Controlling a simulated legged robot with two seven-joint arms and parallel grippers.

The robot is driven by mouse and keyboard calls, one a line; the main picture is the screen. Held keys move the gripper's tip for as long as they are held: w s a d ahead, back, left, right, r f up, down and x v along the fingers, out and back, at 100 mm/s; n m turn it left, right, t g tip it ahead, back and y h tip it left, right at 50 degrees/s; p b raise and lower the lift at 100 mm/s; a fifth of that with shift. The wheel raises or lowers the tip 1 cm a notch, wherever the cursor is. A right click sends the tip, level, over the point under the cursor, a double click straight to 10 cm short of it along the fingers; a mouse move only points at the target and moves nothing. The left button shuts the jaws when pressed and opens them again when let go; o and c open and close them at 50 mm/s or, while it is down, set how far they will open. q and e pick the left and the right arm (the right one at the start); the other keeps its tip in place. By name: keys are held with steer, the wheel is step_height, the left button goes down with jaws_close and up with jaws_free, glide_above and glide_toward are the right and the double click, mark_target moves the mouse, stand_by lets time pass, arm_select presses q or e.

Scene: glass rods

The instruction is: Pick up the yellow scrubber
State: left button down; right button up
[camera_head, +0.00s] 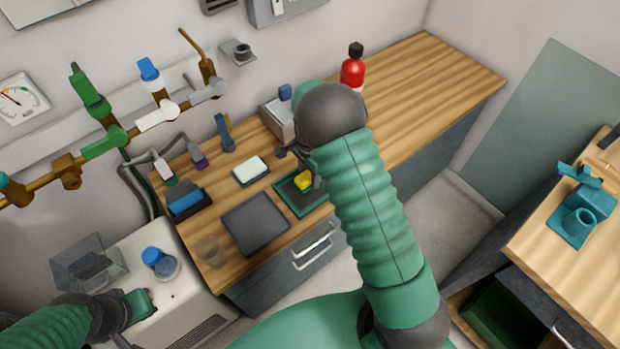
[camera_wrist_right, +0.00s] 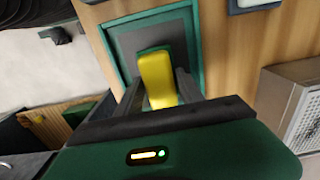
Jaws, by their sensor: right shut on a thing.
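The yellow scrubber (camera_head: 303,180) shows in the head view at the green-rimmed tray (camera_head: 320,207) on the wooden bench. My right gripper (camera_head: 310,179) is at the scrubber, mostly hidden behind my right arm. In the right wrist view the scrubber (camera_wrist_right: 157,78) stands between the two grey fingers of the right gripper (camera_wrist_right: 158,92), which are shut on it. The green-rimmed tray (camera_wrist_right: 122,50) lies behind it; whether the scrubber touches the tray is unclear. My left gripper (camera_head: 135,305) is at the lower left of the head view, and its fingers are not clear.
A dark square mat (camera_head: 255,224) and a pale block-shaped item (camera_head: 250,171) lie left of the tray. A grey box (camera_head: 278,118) and a red bottle (camera_head: 353,67) stand farther back. A blue-capped flask (camera_head: 160,263) is near my left gripper. The bench's right end is clear.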

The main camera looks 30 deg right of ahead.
steer(key=shift+a+r, duration=0.2)
steer(key=shift+r, duration=0.55)
steer(key=s+a, duration=0.2)
steer(key=s, duration=0.5)
steer(key=s+a+r, duration=0.1)
steer(key=s+a, duration=0.2)
steer(key=s, duration=0.5)
steer(key=shift+a+r+b, duration=0.15)
steer(key=shift+a+b, duration=0.1)
steer(key=shift+b, duration=0.2)
steer(key=o, duration=0.8)
steer(key=c, duration=0.7)
